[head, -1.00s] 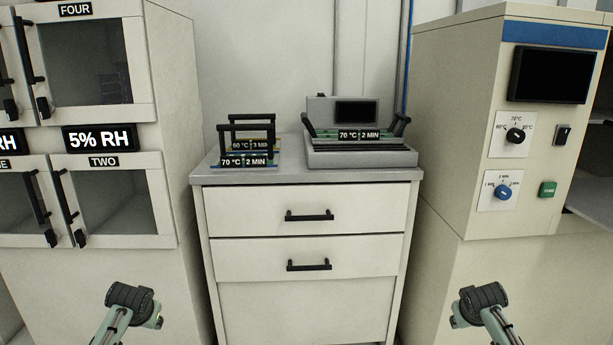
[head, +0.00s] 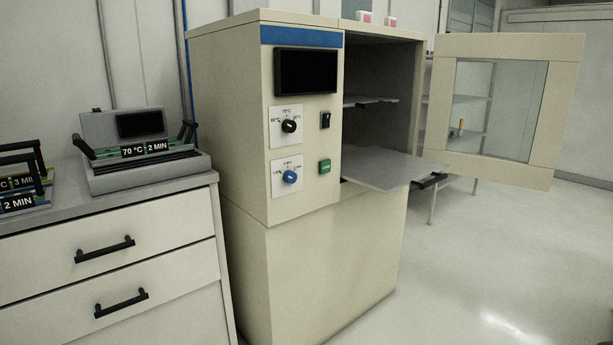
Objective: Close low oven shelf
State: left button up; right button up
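The oven (head: 262,185) is a beige cabinet with a blue stripe, a dark screen, two dials, a switch and a green button. Its door (head: 567,110) stands wide open to the right, showing a dark chamber. The low shelf (head: 385,167) is pulled out past the oven's front, with a black handle (head: 430,181) on its front edge. It looks empty. An upper shelf (head: 368,101) sits inside the chamber. Neither of my grippers is in the head view now.
A drawer cabinet (head: 150,218) stands left of the oven, with a grey fixture (head: 140,175) marked 70 °C, 2 MIN and labelled carriers (head: 22,205) on top. A rack (head: 470,105) stands behind the door. Floor (head: 480,270) at the right is clear.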

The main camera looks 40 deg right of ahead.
aim_at(384, 170)
jog(key=z, duration=1.85)
